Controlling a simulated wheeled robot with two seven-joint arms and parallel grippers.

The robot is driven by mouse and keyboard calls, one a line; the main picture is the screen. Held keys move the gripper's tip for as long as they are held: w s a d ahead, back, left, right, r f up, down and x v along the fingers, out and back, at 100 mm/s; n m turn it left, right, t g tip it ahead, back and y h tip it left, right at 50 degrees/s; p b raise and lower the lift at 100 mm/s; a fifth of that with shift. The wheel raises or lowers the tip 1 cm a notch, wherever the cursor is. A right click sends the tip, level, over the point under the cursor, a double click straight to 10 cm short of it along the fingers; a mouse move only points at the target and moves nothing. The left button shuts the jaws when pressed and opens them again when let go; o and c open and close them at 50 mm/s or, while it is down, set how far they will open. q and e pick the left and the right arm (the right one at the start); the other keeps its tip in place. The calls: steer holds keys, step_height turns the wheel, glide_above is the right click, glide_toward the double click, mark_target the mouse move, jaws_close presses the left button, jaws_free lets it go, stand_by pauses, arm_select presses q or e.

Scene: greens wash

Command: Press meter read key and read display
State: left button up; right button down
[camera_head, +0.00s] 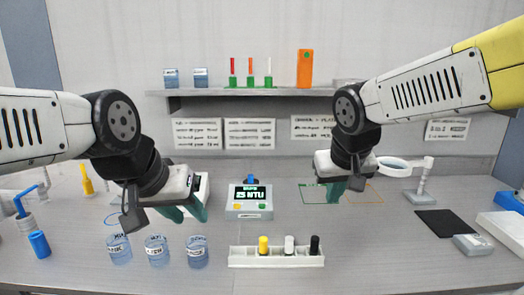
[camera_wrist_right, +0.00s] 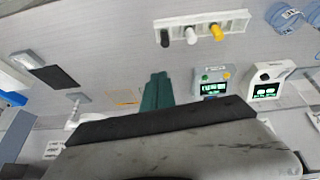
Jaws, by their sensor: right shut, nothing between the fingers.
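The meter (camera_head: 249,212) stands mid-counter in the head view, with a yellow key (camera_head: 237,206) and a green key (camera_head: 262,206). Its lit display (camera_head: 250,193) shows large green characters that look like "25 NTU", under a smaller line I cannot read. A blue piece (camera_head: 251,181) stands at its top. In the right wrist view the meter (camera_wrist_right: 211,82) is right of my fingers. My right gripper (camera_head: 337,190) is shut and empty, right of the meter and apart from it. My left gripper (camera_head: 187,212) hangs left of the meter, apart from it; its finger gap is unclear.
A white rack (camera_head: 240,257) with black, white and yellow-capped vials stands in front of the meter. Several labelled jars (camera_head: 157,252) stand front left. A second device (camera_wrist_right: 265,84) with a lit screen is beside the meter. A magnifier (camera_head: 398,164) stands at right.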

steer(key=s+a+y, duration=0.2)
steer(key=s, duration=0.6)
steer(key=shift+s+r+t+y, duration=0.3)
steer(key=shift+s+r+t, duration=0.1)
steer(key=shift+r, duration=0.05)
stand_by(1.1)
